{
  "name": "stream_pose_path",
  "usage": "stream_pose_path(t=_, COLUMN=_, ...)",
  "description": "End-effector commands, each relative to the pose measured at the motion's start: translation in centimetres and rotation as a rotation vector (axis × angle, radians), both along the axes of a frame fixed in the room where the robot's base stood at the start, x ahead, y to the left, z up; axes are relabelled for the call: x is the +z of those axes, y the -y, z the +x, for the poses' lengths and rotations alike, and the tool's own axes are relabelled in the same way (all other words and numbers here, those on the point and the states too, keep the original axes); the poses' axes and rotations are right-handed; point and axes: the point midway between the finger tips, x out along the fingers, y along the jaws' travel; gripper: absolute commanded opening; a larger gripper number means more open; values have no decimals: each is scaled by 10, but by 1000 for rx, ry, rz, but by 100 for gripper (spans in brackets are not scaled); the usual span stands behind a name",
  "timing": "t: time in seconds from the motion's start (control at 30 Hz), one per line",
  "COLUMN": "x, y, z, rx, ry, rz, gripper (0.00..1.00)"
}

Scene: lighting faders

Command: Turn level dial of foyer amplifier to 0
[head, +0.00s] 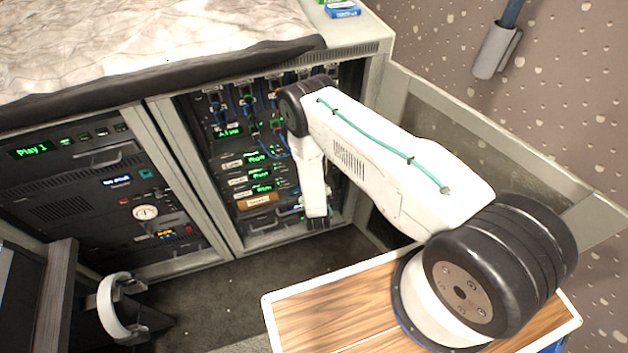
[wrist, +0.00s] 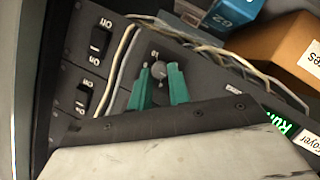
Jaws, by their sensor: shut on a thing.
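The level dial (wrist: 159,70) is a small round grey knob on a dark panel (wrist: 208,84) in the wrist view. A small printed 10 stands beside it; the rest of its scale is hidden or too small to read. My gripper (wrist: 159,76) has two green fingers, one on each side of the dial, and is shut on it. A white label reading "Foyer" (wrist: 306,141) and a green display (wrist: 282,121) lie at the right. In the head view my arm reaches into the lower part of the right rack (head: 236,190), and the dial is hidden there.
Two Off/On rocker switches (wrist: 100,40) sit left of the dial in the wrist view. Pale cables (wrist: 122,62) run close by. A brown box (wrist: 270,48) and a blue box (wrist: 232,12) are near. An open rack door (head: 470,130) stands right of my arm.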

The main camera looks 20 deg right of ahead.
Motion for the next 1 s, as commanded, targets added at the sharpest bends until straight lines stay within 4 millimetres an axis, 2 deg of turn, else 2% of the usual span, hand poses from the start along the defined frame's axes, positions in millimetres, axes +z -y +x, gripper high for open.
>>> stream_pose_path(t=0.6, x=-6, y=-5, z=0, rx=2, ry=1, rz=-575, gripper=0)
stream_pose_path(t=1.0, x=-9, y=-5, z=0, rx=1, ry=1, rz=-838, gripper=0)
